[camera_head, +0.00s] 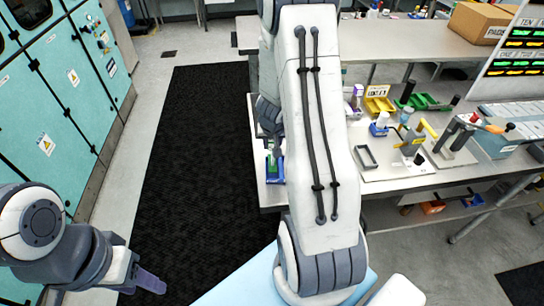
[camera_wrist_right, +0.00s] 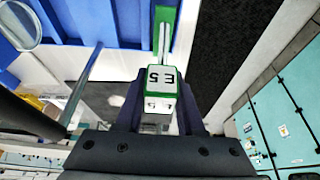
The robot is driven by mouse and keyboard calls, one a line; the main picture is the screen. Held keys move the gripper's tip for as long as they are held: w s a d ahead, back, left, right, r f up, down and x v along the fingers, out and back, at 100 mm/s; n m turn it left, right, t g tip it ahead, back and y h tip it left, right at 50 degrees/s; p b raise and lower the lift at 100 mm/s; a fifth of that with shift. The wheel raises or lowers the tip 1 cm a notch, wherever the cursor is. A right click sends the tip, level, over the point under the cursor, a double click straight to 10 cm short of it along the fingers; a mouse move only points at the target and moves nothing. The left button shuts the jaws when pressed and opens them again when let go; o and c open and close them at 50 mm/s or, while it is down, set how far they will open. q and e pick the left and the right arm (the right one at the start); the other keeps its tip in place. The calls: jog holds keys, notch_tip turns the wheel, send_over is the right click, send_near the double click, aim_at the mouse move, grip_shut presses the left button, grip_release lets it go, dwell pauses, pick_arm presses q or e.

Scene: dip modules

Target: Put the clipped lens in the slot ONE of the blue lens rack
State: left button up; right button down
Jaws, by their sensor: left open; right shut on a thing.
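My right gripper (camera_wrist_right: 153,105) is shut on a white block with a green edge, marked "E5", which appears to be the lens clip (camera_wrist_right: 160,76). A green frame with a pale, thin, edge-on part (camera_wrist_right: 163,35) extends beyond it, up against the blue surfaces. Blue panels, apparently the blue lens rack (camera_wrist_right: 95,28), fill the upper left of the right wrist view. In the head view a small blue and green object (camera_head: 274,168) stands at the table's left edge, just below my right gripper (camera_head: 271,143). Slot numbers cannot be read. My left gripper (camera_head: 145,282) is open and empty.
A round, clear, rimmed disc (camera_wrist_right: 20,25) shows beside the blue panels. A black mat (camera_head: 190,180) lies on the floor. My right arm hides the table's middle.

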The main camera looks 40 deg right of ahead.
jog(key=shift+f+b, duration=1.35)
jog(key=shift+f, duration=0.3)
jog(key=shift+f, duration=0.2)
jog(key=c, duration=0.5)
grip_release()
jog(key=shift+r, duration=0.1)
